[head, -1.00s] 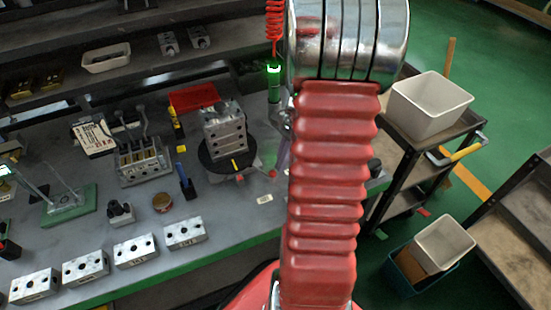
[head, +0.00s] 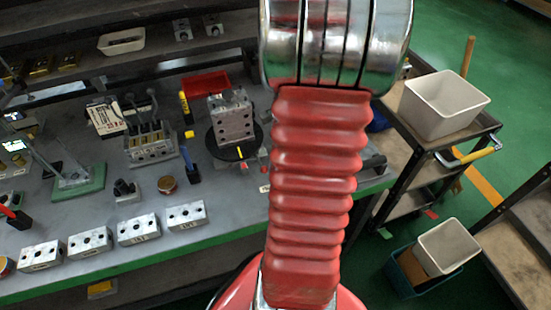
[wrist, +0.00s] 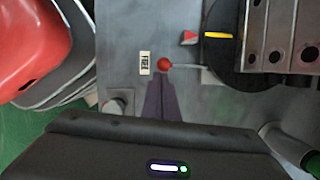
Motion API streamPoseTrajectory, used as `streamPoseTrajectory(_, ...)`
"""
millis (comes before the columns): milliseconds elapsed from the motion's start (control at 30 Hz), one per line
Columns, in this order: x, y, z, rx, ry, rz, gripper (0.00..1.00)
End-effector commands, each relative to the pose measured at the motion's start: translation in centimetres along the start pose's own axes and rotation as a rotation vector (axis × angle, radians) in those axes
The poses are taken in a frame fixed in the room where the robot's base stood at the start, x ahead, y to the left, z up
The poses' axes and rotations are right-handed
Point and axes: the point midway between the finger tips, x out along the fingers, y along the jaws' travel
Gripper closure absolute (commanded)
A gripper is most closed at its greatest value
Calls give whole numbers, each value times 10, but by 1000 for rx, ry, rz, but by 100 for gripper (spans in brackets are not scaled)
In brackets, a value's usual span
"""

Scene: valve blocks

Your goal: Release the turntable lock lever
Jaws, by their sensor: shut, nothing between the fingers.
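The black turntable (head: 214,151) carries an upright grey metal valve block (head: 231,120) in the head view. In the wrist view, the turntable (wrist: 213,58) shows its yellow mark, with the block (wrist: 285,40) on it at the right. The lock lever is a thin rod ending in a red ball (wrist: 164,64), beside a white label (wrist: 145,63) that seems to read FREE. A red pointer (wrist: 188,38) lies near the disc's edge. My gripper (wrist: 160,80) is shut and empty, its dark fingertips just below the ball in the picture; contact is unclear. My arm hides the gripper in the head view.
Several valve blocks (head: 138,229) line the bench's front edge. A cart with a white bin (head: 445,105) is at the right.

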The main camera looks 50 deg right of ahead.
Motion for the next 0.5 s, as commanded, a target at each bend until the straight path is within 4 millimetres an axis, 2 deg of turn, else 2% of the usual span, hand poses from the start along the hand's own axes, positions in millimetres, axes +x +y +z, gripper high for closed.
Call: streamPoseTrajectory(500,1,5,2,11,-7,3,100)
